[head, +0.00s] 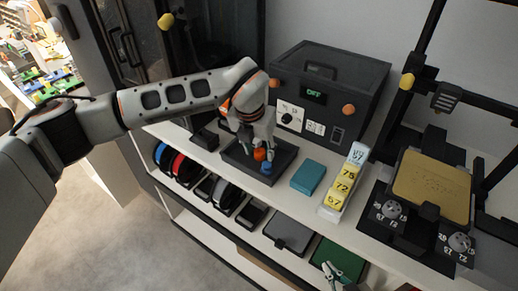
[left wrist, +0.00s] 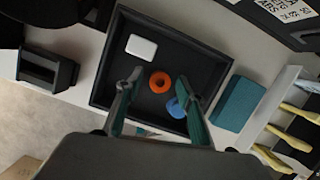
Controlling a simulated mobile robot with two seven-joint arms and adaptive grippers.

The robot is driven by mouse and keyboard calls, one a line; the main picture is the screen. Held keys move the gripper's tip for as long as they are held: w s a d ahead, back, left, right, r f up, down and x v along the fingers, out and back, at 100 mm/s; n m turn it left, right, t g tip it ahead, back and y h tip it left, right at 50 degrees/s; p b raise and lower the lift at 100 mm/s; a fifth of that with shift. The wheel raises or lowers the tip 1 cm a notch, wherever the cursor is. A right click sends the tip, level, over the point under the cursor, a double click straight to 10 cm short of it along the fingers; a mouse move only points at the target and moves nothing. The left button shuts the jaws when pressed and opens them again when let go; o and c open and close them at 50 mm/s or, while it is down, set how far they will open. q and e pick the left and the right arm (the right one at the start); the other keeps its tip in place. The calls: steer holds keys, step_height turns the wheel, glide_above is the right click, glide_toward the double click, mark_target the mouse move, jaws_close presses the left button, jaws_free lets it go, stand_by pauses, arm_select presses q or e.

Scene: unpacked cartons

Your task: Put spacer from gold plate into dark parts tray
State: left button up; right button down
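The dark parts tray (head: 233,158) sits on the white shelf top in front of a dark box. In the left wrist view, the tray (left wrist: 104,75) holds an orange ring-shaped spacer (left wrist: 160,82), a blue round part (left wrist: 177,108) and a white block (left wrist: 141,46). The orange spacer (head: 260,155) and blue part (head: 266,168) also show in the head view. My left gripper (left wrist: 157,84) is open above the tray, its fingers apart on either side of the orange spacer. The gold plate (head: 432,187) on the printer looks bare.
A teal box (head: 308,177) and a rack of yellow number tags (head: 343,183) stand right of the tray. The dark box (head: 330,95) with a display stands behind it. Printer uprights flank the gold plate.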

arm_select(q)
steer(key=shift+r, duration=0.1)
steer(key=b+v, duration=0.1)
steer(key=v, duration=1.1)
